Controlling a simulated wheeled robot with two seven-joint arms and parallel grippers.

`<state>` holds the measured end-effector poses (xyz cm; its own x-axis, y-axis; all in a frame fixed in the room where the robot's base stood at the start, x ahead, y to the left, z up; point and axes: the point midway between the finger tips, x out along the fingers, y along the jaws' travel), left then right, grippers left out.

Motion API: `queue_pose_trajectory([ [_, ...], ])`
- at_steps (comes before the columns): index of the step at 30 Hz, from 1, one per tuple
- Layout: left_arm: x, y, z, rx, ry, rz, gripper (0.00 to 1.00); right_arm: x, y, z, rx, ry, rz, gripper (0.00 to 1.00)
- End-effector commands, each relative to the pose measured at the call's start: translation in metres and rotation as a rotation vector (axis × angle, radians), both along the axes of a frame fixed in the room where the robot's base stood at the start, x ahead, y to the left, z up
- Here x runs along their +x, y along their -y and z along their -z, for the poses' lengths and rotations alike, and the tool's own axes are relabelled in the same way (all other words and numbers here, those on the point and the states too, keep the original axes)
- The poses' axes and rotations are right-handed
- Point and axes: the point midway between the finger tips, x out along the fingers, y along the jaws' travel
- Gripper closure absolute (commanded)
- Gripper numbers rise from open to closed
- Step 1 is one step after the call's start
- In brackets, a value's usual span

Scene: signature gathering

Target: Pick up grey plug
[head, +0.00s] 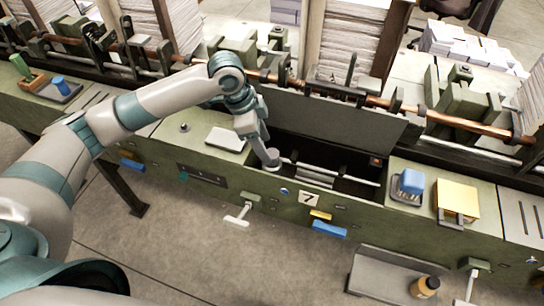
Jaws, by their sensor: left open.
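My left gripper (266,153) reaches down from the left arm to the front edge of the open dark bay in the green machine. Its jaws are seen nearly edge-on, and the gap between them is hard to make out. A small light grey rounded piece (274,161) shows right at the fingertips and may be the grey plug. I cannot tell whether the fingers touch it or are around it. A small grey knob (184,127) stands on the machine top to the left. My right gripper is not in view.
The raised lid (330,110) stands behind the bay. A white pad (226,139) lies left of the gripper. A blue block (411,182) and a yellow stack (457,199) sit to the right. A copper-coloured rod (420,112) runs behind.

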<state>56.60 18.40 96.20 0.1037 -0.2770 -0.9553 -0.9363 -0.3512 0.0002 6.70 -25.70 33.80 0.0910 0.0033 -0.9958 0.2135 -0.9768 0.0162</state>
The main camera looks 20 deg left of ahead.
Motion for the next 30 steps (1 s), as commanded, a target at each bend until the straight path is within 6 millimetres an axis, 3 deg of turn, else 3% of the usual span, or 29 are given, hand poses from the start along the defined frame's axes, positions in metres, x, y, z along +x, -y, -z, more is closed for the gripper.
queue_pose_trajectory([
  [14, 0.001, 0.002, 0.005, 0.0, -0.002, 0.001, 0.47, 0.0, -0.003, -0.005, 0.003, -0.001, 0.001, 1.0],
  [24, 0.006, 0.013, 0.043, 0.001, -0.002, 0.001, 0.47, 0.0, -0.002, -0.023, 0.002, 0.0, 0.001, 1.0],
  [30, 0.007, 0.015, 0.051, 0.0, 0.001, 0.001, 0.47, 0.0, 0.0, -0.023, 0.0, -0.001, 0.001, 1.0],
])
